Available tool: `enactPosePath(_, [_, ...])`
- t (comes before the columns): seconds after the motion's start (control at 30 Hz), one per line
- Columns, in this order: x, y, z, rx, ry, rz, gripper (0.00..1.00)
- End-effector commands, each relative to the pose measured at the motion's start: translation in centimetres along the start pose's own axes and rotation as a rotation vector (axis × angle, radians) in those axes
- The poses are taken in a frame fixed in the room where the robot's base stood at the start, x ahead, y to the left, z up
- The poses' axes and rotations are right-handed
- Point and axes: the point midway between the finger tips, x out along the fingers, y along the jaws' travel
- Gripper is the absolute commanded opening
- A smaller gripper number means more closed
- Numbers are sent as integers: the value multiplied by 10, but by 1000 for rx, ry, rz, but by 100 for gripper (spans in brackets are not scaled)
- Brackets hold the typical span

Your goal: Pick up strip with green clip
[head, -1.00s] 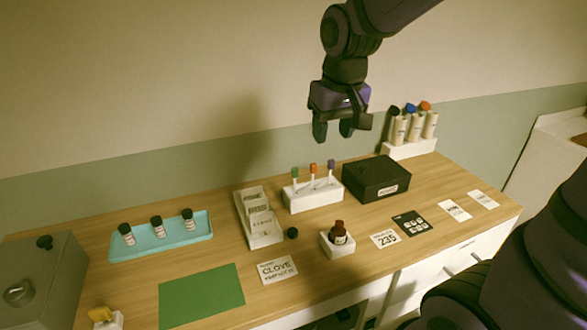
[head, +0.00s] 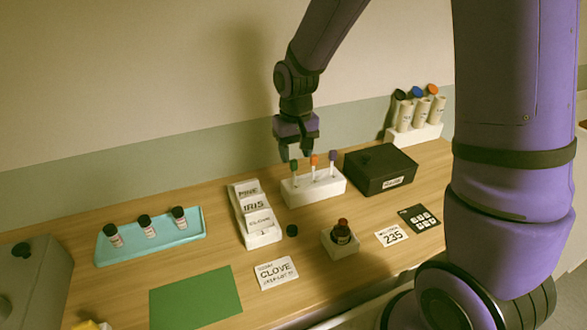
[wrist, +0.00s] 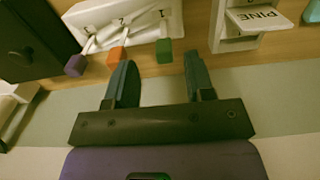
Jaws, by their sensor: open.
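The strip with the green clip (wrist: 164,52) stands in a white holder (head: 316,190) beside strips with an orange clip (head: 314,160) and a purple clip (head: 333,155). In the wrist view the green clip lies just ahead of the space between my fingertips. My gripper (wrist: 158,62) is open and empty, pointing down. In the head view my gripper (head: 296,155) is over the left end of the holder, close above the green clip (head: 293,165). I cannot tell the exact height gap.
A black box (head: 380,170) stands right of the holder, with a rack of capped tubes (head: 415,134) behind it. A white card stand (head: 262,238) is at the left. The orange clip (wrist: 115,56) is close to one finger.

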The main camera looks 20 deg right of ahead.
Motion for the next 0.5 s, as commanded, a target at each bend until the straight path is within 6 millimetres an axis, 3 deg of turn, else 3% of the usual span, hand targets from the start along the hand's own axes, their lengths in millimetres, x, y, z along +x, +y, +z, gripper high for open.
enactPosePath(0.23, [17, -1, 1, -2, -2, 1, 49])
enactPosePath(0.5, [53, -5, 0, -1, -2, 0, 49])
